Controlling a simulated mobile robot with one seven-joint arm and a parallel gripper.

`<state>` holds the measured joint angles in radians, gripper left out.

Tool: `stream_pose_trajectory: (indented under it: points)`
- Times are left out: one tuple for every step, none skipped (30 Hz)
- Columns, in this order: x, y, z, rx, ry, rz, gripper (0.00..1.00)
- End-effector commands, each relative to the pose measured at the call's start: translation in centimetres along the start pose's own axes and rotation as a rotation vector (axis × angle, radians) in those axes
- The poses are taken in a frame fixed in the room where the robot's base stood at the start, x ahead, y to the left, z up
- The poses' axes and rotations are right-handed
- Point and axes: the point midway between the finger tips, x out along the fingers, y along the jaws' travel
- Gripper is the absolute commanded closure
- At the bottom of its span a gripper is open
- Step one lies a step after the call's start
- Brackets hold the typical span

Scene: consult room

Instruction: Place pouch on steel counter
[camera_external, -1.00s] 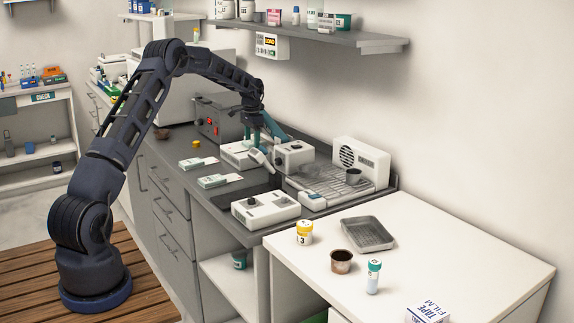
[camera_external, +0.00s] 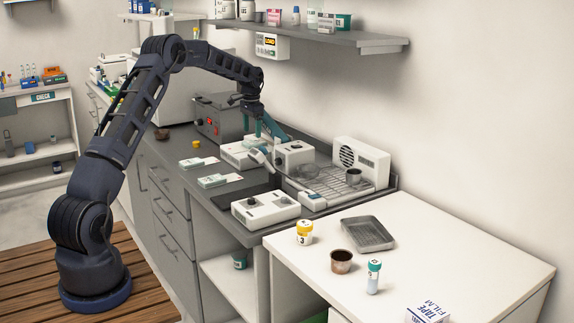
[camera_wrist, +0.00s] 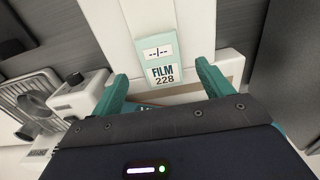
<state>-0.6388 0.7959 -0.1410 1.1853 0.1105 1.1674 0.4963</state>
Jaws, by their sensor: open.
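My gripper (camera_external: 262,136) is over the back of the dark grey counter (camera_external: 175,152), among white devices. In the wrist view, its teal fingers (camera_wrist: 162,78) are apart. A mint-green packet (camera_wrist: 154,24) with a white "FILM 228" label lies ahead of and between the fingertips, on or against a white surface. It may be the pouch, but I cannot tell for sure. No grip on it shows. The space low between the fingers is partly hidden by my gripper body.
Two pale green packs (camera_external: 212,181) lie on the counter's left part. A white fan unit (camera_external: 361,160) and a control box (camera_external: 266,208) stand to the right. A wall shelf (camera_external: 330,39) hangs behind. The white table (camera_external: 450,245) holds a grey tray (camera_external: 368,233) and small containers.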

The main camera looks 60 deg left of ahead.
Motion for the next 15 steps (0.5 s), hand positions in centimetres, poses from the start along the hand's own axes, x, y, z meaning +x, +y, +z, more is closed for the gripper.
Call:
stream_pose_trajectory:
  points:
    - [-1.1, 0.0, 0.0, 0.0, 0.001, -0.001, 0.21]
    - [-1.7, 0.0, 0.0, 0.0, 0.002, -0.001, 0.21]
    - [-2.5, 0.0, -0.1, 0.0, 0.002, -0.001, 0.21]
    - [-3.0, 0.0, 0.0, 0.0, 0.001, -0.001, 0.21]
    - [-3.6, 0.0, 0.0, 0.0, 0.002, -0.001, 0.21]
    - [-4.3, 0.0, 0.0, 0.0, 0.002, 0.0, 0.21]
    - [-4.7, 0.0, 0.0, 0.0, 0.001, 0.0, 0.21]
    - [-5.2, 0.0, 0.0, 0.0, 0.002, 0.0, 0.21]
    - [-5.7, 0.0, -0.1, 0.0, 0.002, 0.0, 0.21]
    - [-6.0, 0.0, -0.1, 0.0, 0.001, 0.0, 0.21]
    - [-6.3, 0.0, 0.0, 0.001, 0.0, 0.001, 0.21]
    - [-6.6, 0.1, 0.0, 0.001, 0.0, 0.001, 0.21]
    - [-6.8, 0.1, 0.0, 0.001, 0.0, 0.001, 0.21]
    - [-7.0, 0.0, 0.0, 0.001, 0.0, 0.001, 0.21]
    - [-7.2, 0.0, 0.0, 0.001, 0.0, 0.001, 0.21]
